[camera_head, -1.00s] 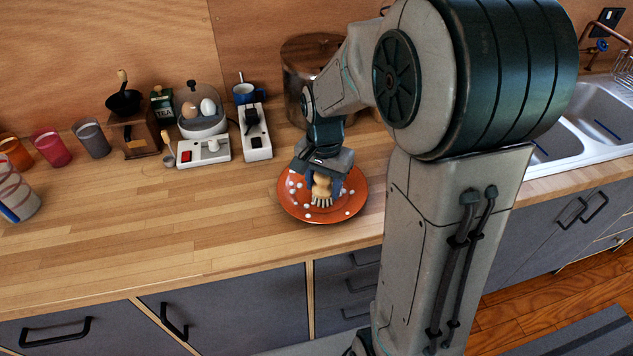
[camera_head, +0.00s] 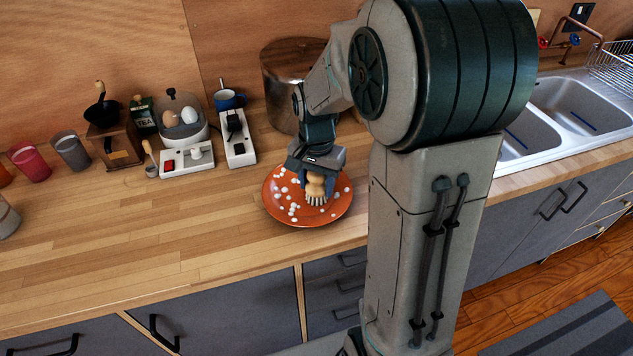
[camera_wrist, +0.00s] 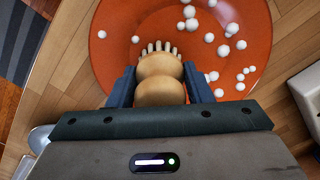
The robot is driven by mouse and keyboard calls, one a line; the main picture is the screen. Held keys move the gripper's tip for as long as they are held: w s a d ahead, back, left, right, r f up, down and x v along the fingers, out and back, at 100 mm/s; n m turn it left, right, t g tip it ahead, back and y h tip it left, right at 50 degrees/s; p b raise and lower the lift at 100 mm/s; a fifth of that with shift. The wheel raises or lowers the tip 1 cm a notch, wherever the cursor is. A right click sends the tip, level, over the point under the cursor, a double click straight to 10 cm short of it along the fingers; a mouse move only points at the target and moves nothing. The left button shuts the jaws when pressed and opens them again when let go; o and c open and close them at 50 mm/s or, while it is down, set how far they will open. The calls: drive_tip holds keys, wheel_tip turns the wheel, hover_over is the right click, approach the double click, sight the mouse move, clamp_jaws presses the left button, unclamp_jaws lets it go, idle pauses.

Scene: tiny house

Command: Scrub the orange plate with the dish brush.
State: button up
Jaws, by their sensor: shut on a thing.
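The orange plate (camera_head: 280,208) lies flat on the wooden counter, with many small white blobs on it; in the wrist view it fills the upper middle (camera_wrist: 115,62). My gripper (camera_head: 316,184) points down over the plate, right of its middle. It is shut on the dish brush (camera_head: 316,188), whose round wooden body (camera_wrist: 160,78) sits between the two blue fingers in the wrist view. The bristles face the plate and appear to be at or very near its surface; exact contact cannot be told. Several blobs lie close by the brush.
Behind the plate stand a large metal pot (camera_head: 285,85), a white power strip (camera_head: 240,150), an egg cooker (camera_head: 184,130) and a blue mug (camera_head: 229,99). Cups (camera_head: 72,150) stand further left. The sink (camera_head: 572,105) is at right. Counter left of the plate is clear.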

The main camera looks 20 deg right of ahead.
drive_tip(key=shift+w+a+r+p, duration=0.45)
drive_tip(key=shift+w+a+r, duration=0.1)
drive_tip(key=shift+w+a, duration=0.35)
wheel_tip(320, 180, up, 7)
drive_tip(key=p, duration=0.5)
drive_tip(key=shift+r, duration=0.1)
